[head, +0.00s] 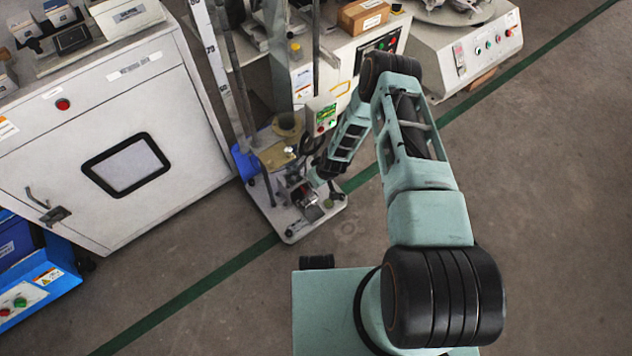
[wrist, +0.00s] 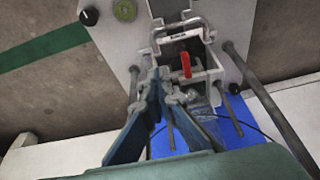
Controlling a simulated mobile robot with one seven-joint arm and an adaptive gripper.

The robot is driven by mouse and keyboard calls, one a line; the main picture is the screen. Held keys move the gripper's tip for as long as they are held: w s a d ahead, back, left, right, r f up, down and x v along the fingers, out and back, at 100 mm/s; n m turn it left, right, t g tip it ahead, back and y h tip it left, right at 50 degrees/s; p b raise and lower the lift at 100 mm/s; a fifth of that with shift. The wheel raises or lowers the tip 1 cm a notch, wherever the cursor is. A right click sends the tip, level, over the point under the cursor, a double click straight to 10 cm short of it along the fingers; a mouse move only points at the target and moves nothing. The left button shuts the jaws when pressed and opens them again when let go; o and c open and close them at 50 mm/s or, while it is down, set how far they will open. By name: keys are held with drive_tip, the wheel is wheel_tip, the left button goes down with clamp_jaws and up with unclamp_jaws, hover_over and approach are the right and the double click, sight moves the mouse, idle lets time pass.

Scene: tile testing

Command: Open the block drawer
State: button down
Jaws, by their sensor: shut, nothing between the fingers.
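The block drawer appears to be the metal box-like part (wrist: 205,58) of a floor-standing test rig in the wrist view, with a U-shaped metal handle (wrist: 181,26) and a small red piece (wrist: 186,64). In the head view, this part of the rig (head: 306,196) is small and partly covered by my arm. My gripper (wrist: 162,84) is shut and empty beside the metal part in the wrist view, its tips below the handle. I cannot tell whether the tips touch the metal, or how far the drawer is open.
The rig's pale base plate (head: 295,233) stands on the floor, with upright rods (wrist: 262,95) close to my gripper. A white cabinet (head: 60,160) stands left and a control-panel machine (head: 470,50) at upper right. The floor at right is clear.

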drive_tip(key=b+x, duration=0.1)
drive_tip(key=x, duration=0.4)
drive_tip(key=s+d+p, duration=0.1)
drive_tip(key=s+d, duration=0.5)
drive_tip(key=s, duration=0.3)
drive_tip(key=shift+s+d+p, duration=0.15)
drive_tip(key=shift+s+p, duration=0.05)
drive_tip(key=shift+p, duration=0.2)
drive_tip(key=shift+r, duration=0.15)
